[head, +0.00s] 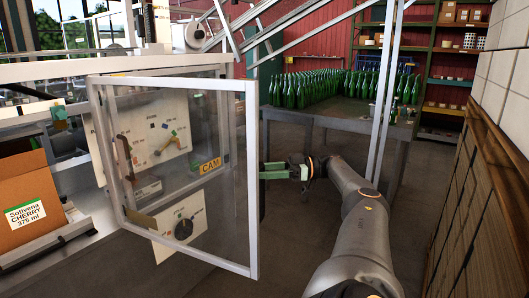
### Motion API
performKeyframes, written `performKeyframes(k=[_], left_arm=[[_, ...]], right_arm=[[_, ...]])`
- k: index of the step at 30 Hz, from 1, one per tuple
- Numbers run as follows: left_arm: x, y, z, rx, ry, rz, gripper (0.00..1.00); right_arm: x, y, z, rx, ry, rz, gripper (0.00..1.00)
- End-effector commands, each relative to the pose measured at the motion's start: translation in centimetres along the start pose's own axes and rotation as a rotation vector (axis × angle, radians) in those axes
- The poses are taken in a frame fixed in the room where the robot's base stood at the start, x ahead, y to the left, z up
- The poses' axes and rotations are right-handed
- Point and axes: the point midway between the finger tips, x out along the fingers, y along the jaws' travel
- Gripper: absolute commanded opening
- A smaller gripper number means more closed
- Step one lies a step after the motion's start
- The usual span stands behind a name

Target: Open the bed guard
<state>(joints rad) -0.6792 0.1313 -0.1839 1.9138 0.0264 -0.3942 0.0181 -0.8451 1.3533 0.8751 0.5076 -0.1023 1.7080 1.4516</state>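A clear guard panel in a pale metal frame (252,190) stands at the centre of the head view, probably the bed guard. It stands out from the machine on the left, its tall right edge nearest the aisle. A brown handle (125,157) shows at its left side. My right gripper (268,171), with green fingers, is just right of the panel's right edge, at about mid-height. I cannot tell whether it touches the frame or whether its fingers are parted. A dark upright part beside the frame is partly hidden there. My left gripper is not in view.
Control plates with a dial (183,229) and a yellow CAM label (210,165) show through or on the panel. A cardboard carton (30,205) sits at the left. A table (335,112) with many green bottles stands behind. Brown wall panelling (490,190) bounds the right; floor between is clear.

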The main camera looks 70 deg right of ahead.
Motion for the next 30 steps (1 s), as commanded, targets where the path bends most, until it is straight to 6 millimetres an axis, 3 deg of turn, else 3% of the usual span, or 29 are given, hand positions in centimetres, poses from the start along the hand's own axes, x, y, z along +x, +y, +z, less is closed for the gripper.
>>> performKeyframes(k=[1, 8, 11, 21, 30], left_arm=[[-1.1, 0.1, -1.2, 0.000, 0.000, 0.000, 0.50], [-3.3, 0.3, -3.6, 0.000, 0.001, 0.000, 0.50], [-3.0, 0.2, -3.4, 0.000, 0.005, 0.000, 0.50], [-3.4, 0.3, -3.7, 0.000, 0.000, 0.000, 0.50], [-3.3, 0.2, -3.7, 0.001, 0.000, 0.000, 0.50]], right_arm=[[-0.1, -0.4, -0.9, 0.007, 0.002, -0.002, 0.52], [0.0, -1.7, -2.8, -0.002, 0.006, 0.001, 0.52], [0.2, -2.4, -2.8, 0.002, 0.012, -0.005, 0.52], [0.5, -5.2, -6.4, -0.004, 0.013, -0.012, 0.52], [0.8, -8.4, -7.5, -0.001, 0.008, -0.005, 0.52]])
